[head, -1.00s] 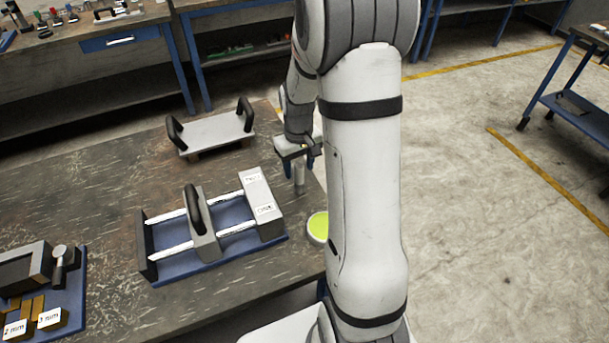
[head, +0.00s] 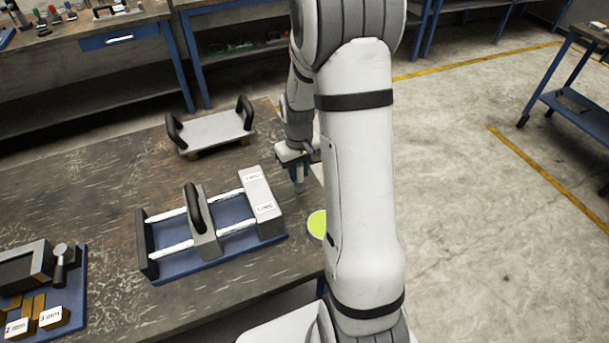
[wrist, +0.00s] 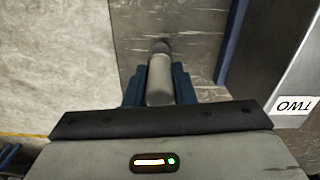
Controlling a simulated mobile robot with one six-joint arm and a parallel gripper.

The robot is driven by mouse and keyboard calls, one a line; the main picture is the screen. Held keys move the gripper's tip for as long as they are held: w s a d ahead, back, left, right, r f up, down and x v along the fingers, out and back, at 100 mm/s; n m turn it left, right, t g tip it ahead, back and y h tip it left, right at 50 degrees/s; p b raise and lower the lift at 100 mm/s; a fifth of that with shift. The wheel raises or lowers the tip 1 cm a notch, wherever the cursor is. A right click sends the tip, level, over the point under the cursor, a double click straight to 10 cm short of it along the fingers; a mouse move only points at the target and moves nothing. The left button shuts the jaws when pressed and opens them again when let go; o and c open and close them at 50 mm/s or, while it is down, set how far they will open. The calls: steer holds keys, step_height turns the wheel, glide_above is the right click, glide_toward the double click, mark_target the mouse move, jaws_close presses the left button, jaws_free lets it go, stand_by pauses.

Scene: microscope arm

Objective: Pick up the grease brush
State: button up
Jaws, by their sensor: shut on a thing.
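The grease brush shows in the wrist view as a grey cylindrical handle (wrist: 160,82) with a darker end. My gripper (wrist: 159,72) has its blue fingers shut on it, one on each side. In the head view my gripper (head: 299,172) is low over the right part of the table, and only a small grey piece of the brush (head: 299,187) shows below the fingers. The fingers hide the rest of it. I cannot tell whether its lower end touches the table.
A round dish of yellow-green stuff (head: 317,224) sits near the table's right edge, partly behind my arm. Left of my gripper stands a blue-based fixture (head: 218,247) with two rails and a grey block (head: 261,190). A plate with black handles (head: 214,132) lies behind.

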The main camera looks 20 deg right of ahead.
jaws_close()
step_height(320, 180, up, 10)
steer(key=shift+r+b, duration=0.1)
steer(key=shift+b, duration=0.25)
stand_by(2.1)
steer(key=shift+s, duration=0.1)
